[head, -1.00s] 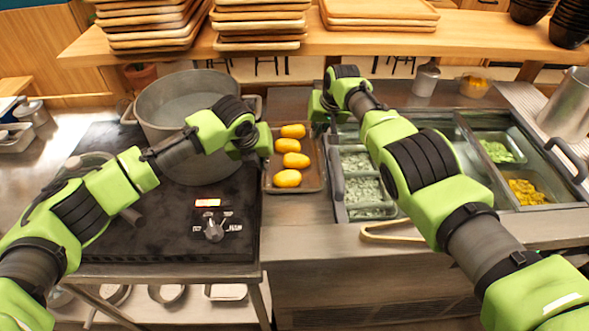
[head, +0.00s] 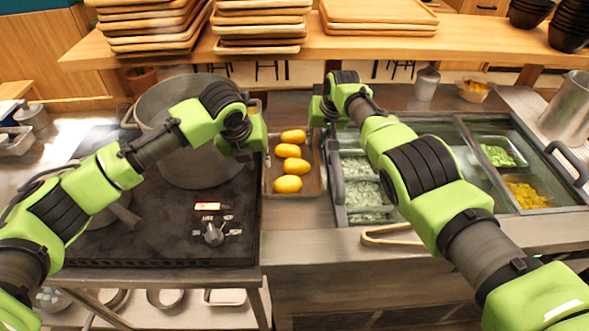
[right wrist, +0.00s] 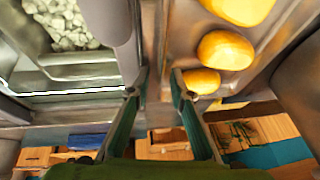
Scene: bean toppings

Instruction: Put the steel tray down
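The steel tray (head: 309,189) lies on the counter between the stove and the topping wells in the head view, with several yellow potato-like pieces (head: 291,167) in a row on it. It also shows in the right wrist view (right wrist: 178,38). My left gripper (head: 262,150) is at the tray's left edge; its fingertips are hidden, so its opening is unclear. My right gripper (head: 321,122) is at the tray's far right corner. In the right wrist view its two fingers (right wrist: 160,78) stand apart, with the tray's rim side ahead between them.
A big pot (head: 190,165) stands on the black stove (head: 150,235) at left. Topping wells (head: 440,215) with green and yellow food are at right, with tongs (head: 385,238) at their front edge. A wooden shelf (head: 380,45) with stacked trays runs behind.

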